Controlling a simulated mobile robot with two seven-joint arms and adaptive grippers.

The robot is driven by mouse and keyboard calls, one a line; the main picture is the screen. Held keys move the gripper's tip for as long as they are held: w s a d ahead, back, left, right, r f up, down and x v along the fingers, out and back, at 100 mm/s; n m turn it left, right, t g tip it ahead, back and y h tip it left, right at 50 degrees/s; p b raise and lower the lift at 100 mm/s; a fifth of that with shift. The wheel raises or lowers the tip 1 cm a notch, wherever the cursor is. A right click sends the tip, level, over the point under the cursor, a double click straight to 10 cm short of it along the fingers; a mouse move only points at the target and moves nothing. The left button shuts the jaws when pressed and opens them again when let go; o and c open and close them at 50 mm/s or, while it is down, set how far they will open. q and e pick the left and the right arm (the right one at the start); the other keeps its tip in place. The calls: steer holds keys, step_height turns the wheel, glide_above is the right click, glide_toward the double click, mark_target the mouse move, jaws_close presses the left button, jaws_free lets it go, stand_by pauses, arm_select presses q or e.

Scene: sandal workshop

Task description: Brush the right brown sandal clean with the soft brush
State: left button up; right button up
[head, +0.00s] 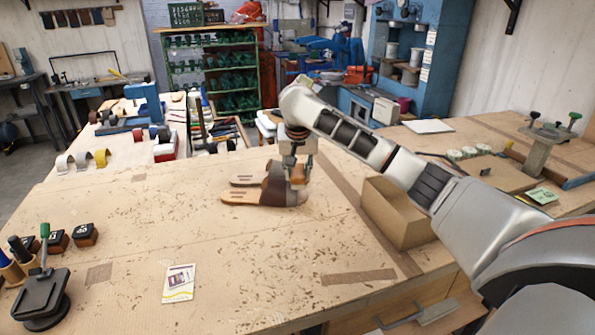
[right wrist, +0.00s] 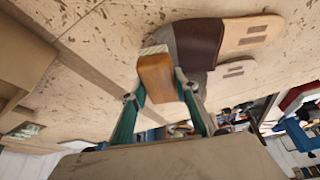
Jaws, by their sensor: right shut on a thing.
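A pair of sandals lies on the workbench in the head view, toes to the left. The nearer sandal (head: 240,198) has a tan toe, a dark brown strap and a grey part at its right end. The other sandal (head: 243,180) lies just behind it. In the right wrist view the strapped sandal (right wrist: 245,36) is at the top, with the other (right wrist: 231,72) below it. My right gripper (head: 298,164) is shut on the wooden brush (right wrist: 157,78), over the sandals' right end. Its pale bristles are beside the grey part; I cannot tell whether they touch. My left gripper is out of view.
An open cardboard box (head: 398,213) stands right of the sandals, under my right arm. A card (head: 179,283) lies at the front, and a black stand (head: 42,298) with a green knob is at front left. The bench left of and before the sandals is mostly clear.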

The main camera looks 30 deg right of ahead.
steer(key=shift+f, duration=0.6)
stand_by(0.5)
steer(key=shift+w, duration=0.1)
steer(key=shift+w+d, duration=0.7)
steer(key=shift+w, duration=0.3)
stand_by(0.4)
steer(key=shift+s+a, duration=0.35)
steer(key=shift+s, duration=0.25)
steer(key=shift+s+a, duration=0.35)
steer(key=shift+s, duration=0.2)
steer(key=shift+w+d, duration=0.35)
steer(key=shift+w, duration=0.25)
steer(key=shift+w+d, duration=0.3)
steer(key=shift+w, duration=0.25)
